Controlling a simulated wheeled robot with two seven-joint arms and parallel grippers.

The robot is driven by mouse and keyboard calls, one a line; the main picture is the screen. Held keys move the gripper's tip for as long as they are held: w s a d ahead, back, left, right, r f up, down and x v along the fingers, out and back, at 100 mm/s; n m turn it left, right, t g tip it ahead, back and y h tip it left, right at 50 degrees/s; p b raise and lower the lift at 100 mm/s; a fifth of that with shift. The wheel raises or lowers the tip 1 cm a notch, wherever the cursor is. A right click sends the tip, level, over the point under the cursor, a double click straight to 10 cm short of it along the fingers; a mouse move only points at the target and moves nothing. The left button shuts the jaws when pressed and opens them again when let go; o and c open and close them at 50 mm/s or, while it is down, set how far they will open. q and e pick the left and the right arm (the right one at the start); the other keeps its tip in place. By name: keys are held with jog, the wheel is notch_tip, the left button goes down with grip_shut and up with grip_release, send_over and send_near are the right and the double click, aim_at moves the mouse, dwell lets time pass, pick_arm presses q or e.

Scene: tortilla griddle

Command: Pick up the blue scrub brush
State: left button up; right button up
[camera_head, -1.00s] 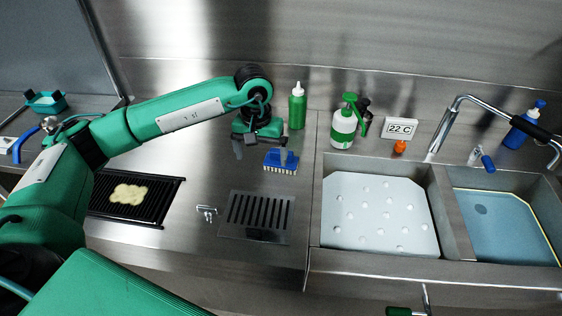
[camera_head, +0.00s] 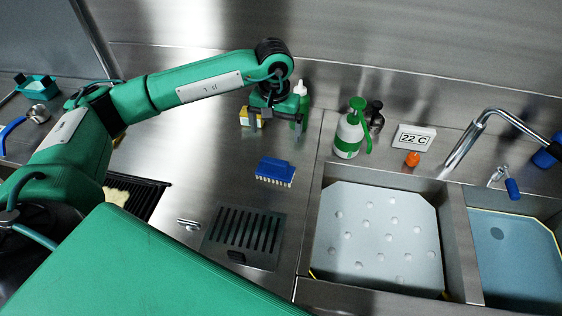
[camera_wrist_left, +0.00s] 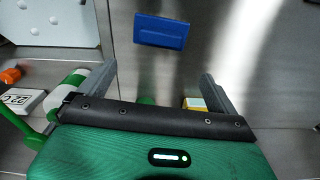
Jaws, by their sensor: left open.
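The blue scrub brush (camera_head: 275,171) lies bristles down on the steel counter, between the slotted drain plate and the back wall. In the left wrist view the brush (camera_wrist_left: 161,31) shows its flat blue top, ahead of the fingers and roughly between their lines. My left gripper (camera_head: 274,122) is open and empty, behind the brush on the wall side, and apart from it. Its two fingers (camera_wrist_left: 155,85) stand wide apart in the left wrist view. My right gripper is not in view.
A green squeeze bottle (camera_head: 303,100) and a small yellow box (camera_head: 249,117) stand close to the left gripper. A green-and-white spray bottle (camera_head: 349,135) stands right of them, by the sinks. The slotted plate (camera_head: 268,265) lies nearer. Counter around the brush is clear.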

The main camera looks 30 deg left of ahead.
aim_at(275, 161)
pick_arm(q)
jog(key=f, duration=0.2)
jog(key=f+p, duration=0.1)
jog(key=f, duration=0.1)
jog(key=f+p, duration=0.1)
jog(key=f, duration=0.1)
jog(key=shift+s+f, duration=0.35)
jog(key=shift+s, duration=0.05)
jog(key=shift+f, duration=0.25)
jog(key=shift+s+d+f+p, duration=0.15)
jog(key=shift+f+p, duration=0.25)
jog(key=shift+p, duration=0.3)
notch_tip(275, 161, down, 3)
jog(key=shift+s+f+p, duration=0.15)
jog(key=shift+p, duration=0.85)
jog(key=shift+f, duration=0.55)
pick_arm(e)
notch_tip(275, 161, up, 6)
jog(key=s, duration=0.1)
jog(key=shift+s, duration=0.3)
pick_arm(q)
jog(key=c, duration=1.2)
jog(key=shift+r, duration=0.1)
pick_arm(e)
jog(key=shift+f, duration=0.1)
